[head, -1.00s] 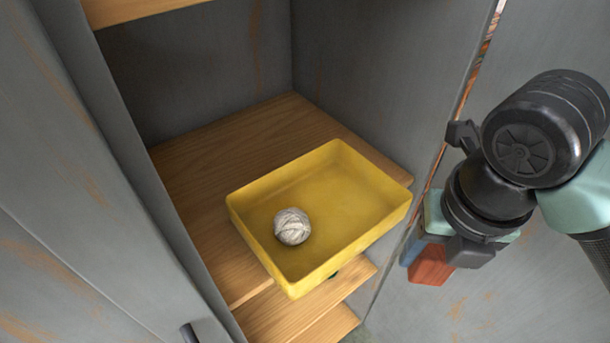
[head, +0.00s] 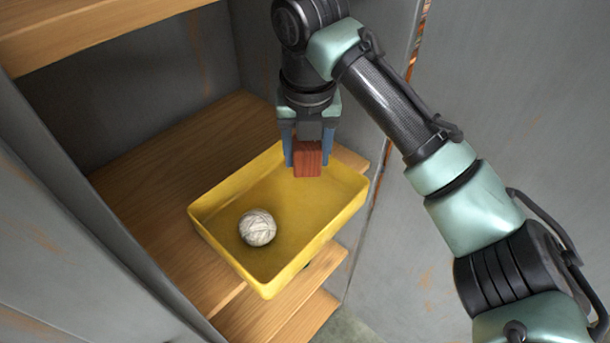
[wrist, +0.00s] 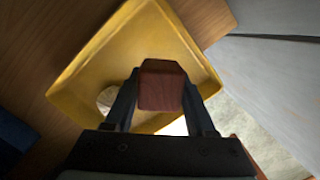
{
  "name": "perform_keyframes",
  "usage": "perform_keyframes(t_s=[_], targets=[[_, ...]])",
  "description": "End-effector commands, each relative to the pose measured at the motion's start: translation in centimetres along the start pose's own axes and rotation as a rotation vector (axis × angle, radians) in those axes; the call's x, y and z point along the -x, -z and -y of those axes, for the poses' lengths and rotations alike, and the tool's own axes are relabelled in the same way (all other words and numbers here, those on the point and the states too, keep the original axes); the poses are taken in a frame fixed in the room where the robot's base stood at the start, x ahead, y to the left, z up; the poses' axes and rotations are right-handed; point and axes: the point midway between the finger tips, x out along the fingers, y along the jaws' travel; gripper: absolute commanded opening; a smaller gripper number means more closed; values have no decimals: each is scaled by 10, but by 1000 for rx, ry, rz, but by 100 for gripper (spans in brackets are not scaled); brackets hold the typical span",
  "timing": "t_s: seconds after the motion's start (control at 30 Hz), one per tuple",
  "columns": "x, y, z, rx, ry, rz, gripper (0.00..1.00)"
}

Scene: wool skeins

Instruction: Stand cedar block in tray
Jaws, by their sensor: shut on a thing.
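The cedar block (head: 308,160) is a reddish-brown wooden block. My gripper (head: 307,158) is shut on it, with a blue finger on each side, over the back right part of the yellow tray (head: 215,237). The block also shows between the fingers in the wrist view (wrist: 161,88), with the tray (wrist: 85,88) behind it. The head view does not clearly show whether the block touches the tray floor. The tray sits on a wooden shelf, its front corner past the shelf's front edge.
A pale wool ball (head: 257,228) lies in the tray's front left part, apart from the block. The wooden shelf (head: 150,180) is inside a grey cabinet, with another shelf (head: 95,30) above. The tray's middle is clear.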

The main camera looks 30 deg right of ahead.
Motion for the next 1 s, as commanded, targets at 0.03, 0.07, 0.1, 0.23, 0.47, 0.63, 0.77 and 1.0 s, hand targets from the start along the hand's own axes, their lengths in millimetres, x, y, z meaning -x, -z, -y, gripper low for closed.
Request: perform_keyframes(t_s=[0.03,0.07,0.1,0.23,0.47,0.63,0.77,1.0], targets=[[1,-7,-5,0,2,0,1],[-9,-3,-3,-1,2,-3,1],[-15,-2,-2,-2,1,-2,1],[-24,0,-2,-1,1,0,1],[-57,6,-2,-2,1,-2,1],[-70,7,-2,0,0,0,1],[-70,7,-2,0,0,1,1],[-74,8,-3,0,0,1,57]])
